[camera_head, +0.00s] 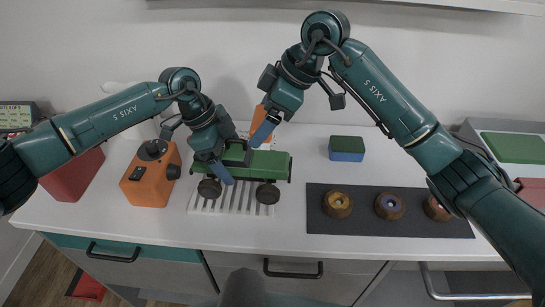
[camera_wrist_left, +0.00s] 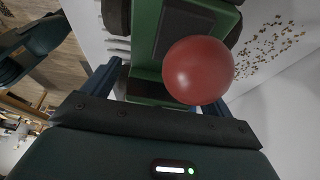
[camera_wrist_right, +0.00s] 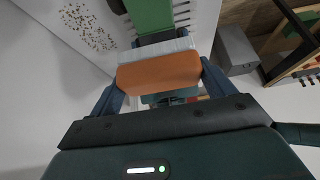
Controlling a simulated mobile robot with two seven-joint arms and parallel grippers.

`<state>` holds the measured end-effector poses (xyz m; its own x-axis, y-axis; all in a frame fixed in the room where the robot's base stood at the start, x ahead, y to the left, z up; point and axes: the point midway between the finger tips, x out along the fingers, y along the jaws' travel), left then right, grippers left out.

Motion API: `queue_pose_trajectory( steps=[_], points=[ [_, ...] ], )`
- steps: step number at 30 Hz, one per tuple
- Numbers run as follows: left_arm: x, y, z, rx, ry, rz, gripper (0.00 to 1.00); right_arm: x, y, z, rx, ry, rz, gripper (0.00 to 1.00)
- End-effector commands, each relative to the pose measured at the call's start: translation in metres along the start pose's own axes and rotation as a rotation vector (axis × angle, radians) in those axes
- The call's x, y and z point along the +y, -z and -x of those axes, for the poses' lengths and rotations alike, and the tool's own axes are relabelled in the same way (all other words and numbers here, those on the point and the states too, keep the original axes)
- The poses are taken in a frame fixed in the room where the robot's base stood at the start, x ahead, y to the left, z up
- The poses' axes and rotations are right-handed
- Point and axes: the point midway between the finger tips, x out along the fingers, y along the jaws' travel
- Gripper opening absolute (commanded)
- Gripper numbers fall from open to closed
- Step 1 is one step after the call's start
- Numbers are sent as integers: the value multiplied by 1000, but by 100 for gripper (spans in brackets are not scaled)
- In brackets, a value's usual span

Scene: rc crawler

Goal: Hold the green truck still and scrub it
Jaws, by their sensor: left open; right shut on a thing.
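The green truck (camera_head: 268,165) stands with its dark wheels on a white slotted rack (camera_head: 235,206). My left gripper (camera_head: 221,170) is open at the truck's left end. In the left wrist view its blue fingers are spread on either side of the truck's green body (camera_wrist_left: 148,82), with a red ball (camera_wrist_left: 197,70) close in front. My right gripper (camera_head: 262,130) is shut on an orange brush (camera_head: 257,116), above and behind the truck. In the right wrist view the orange brush (camera_wrist_right: 158,73) has pale bristles facing the truck's green body (camera_wrist_right: 150,15), seemingly apart from it.
An orange box (camera_head: 150,176) with a dark knob stands left of the rack. A green and blue block (camera_head: 346,149) lies to the right. Three brown round pieces, one a brown wheel (camera_head: 337,204), sit on a dark mat (camera_head: 390,228). The counter between truck and block is clear.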

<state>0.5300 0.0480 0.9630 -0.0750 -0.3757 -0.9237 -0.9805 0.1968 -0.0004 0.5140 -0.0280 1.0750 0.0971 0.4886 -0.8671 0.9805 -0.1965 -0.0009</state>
Motion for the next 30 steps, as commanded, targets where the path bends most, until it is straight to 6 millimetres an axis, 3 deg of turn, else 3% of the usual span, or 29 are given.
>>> queue_pose_trajectory(
  steps=[4,8,21,30],
  points=[
    [0,0,2,0,0,0,85,0,0,0,0,0,0,63],
    [-1,0,17,-1,2,0,85,0,0,0,0,0,0,63],
    [0,0,103,0,2,0,85,0,0,0,0,0,0,63],
    [0,0,121,0,0,0,85,0,0,0,0,0,0,63]
  ],
)
